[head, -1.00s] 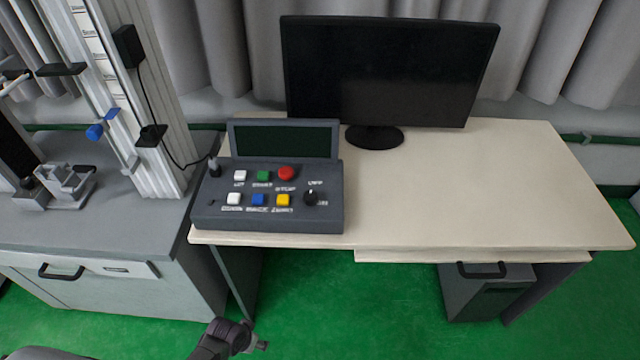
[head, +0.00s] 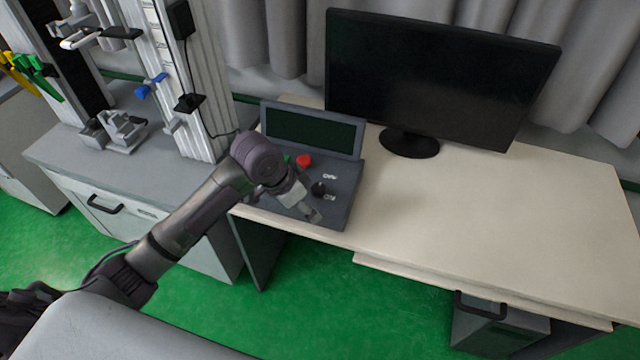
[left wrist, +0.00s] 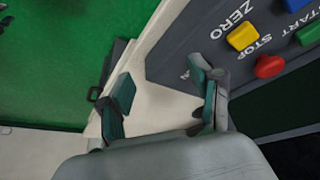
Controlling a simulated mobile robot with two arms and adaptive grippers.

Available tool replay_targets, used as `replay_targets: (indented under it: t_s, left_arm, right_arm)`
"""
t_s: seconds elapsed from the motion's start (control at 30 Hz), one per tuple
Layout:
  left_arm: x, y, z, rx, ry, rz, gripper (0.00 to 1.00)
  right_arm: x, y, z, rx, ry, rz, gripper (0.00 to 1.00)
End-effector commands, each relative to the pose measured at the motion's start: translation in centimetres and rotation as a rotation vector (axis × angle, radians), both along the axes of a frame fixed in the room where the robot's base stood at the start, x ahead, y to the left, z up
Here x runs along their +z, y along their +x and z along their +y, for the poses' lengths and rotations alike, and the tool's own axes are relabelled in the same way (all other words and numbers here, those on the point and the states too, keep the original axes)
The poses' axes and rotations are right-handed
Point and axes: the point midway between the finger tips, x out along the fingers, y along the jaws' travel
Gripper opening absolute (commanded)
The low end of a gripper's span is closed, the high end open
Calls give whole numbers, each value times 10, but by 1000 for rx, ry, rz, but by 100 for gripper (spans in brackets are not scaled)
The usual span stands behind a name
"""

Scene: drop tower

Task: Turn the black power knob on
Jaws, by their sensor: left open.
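The black power knob (head: 319,188) sits at the right side of the grey control box (head: 345,195), between small white labels; its pointer direction is too small to read. My left gripper (head: 312,212) is over the front right part of the box, just in front of the knob in the picture. In the left wrist view my left gripper (left wrist: 163,80) has its two fingers apart with nothing between them. One finger overlaps the box panel, and I cannot make out the knob there. My right gripper is not in view.
A red stop button (head: 304,160) is left of the knob; my arm hides most other buttons. The yellow button (left wrist: 242,37) shows in the wrist view. A monitor (head: 435,80) stands behind on the beige desk (head: 500,210), whose right part is clear. The drop tower (head: 185,90) is at left.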

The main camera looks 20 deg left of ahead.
Motion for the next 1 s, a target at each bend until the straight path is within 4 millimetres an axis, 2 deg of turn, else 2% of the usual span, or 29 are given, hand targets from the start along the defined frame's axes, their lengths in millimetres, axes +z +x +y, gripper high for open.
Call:
replay_targets:
  t_s: [0.1, 0.3, 0.4, 0.47, 0.57, 0.67, 1.0]
  left_arm:
    - [29, 18, 11, -32, 16, -10, 64]
    - [77, 40, 30, -78, 33, -12, 64]
    - [94, 46, 37, -94, 39, -10, 64]
    - [98, 47, 38, -98, 39, -7, 64]
    - [94, 49, 37, -100, 37, -4, 64]
    - [81, 52, 32, -100, 35, -1, 64]
    - [15, 70, 12, -98, 35, -3, 64]
  right_arm:
    - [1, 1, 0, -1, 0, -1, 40]
    - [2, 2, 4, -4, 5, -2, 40]
    - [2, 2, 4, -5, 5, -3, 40]
    - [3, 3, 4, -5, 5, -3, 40]
    - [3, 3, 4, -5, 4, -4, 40]
    - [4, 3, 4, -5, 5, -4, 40]
    - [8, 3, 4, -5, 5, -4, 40]
